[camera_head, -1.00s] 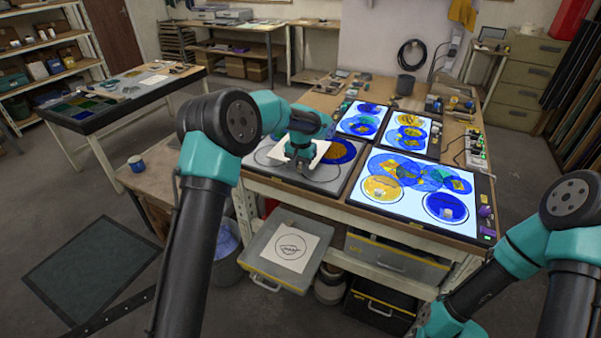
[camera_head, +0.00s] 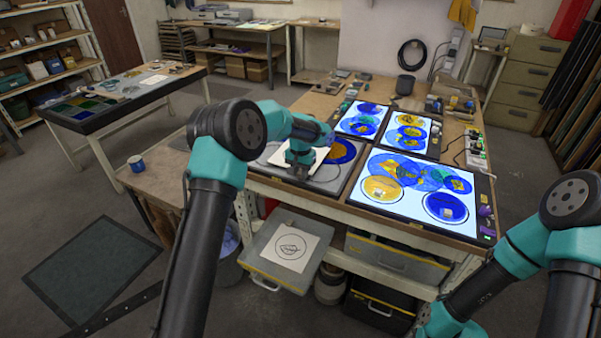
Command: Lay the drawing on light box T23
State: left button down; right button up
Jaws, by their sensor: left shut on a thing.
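My left gripper (camera_head: 298,170) is shut on a white sheet, the drawing (camera_head: 316,157). It holds the sheet over the unlit grey light box (camera_head: 325,184) at the left of the bench. The gripper hides part of the sheet, and I cannot tell whether the sheet touches the box. Lit boxes stand to the right: a large front one (camera_head: 400,206) and two smaller ones behind, left (camera_head: 348,127) and right (camera_head: 428,146). Their labels are too small to read. My right gripper is out of view.
A sheet with a round line drawing (camera_head: 288,250) lies in the open drawer (camera_head: 258,264) below the bench. A blue mug (camera_head: 136,163) stands on the low side table. Power sockets (camera_head: 476,155) crowd the bench's right edge. A cup (camera_head: 405,85) stands at the back.

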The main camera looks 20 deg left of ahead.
pick_arm(q)
jog(key=c, duration=0.9)
grip_release()
jog(key=shift+f, duration=0.15)
notch_tip(320, 180, up, 12)
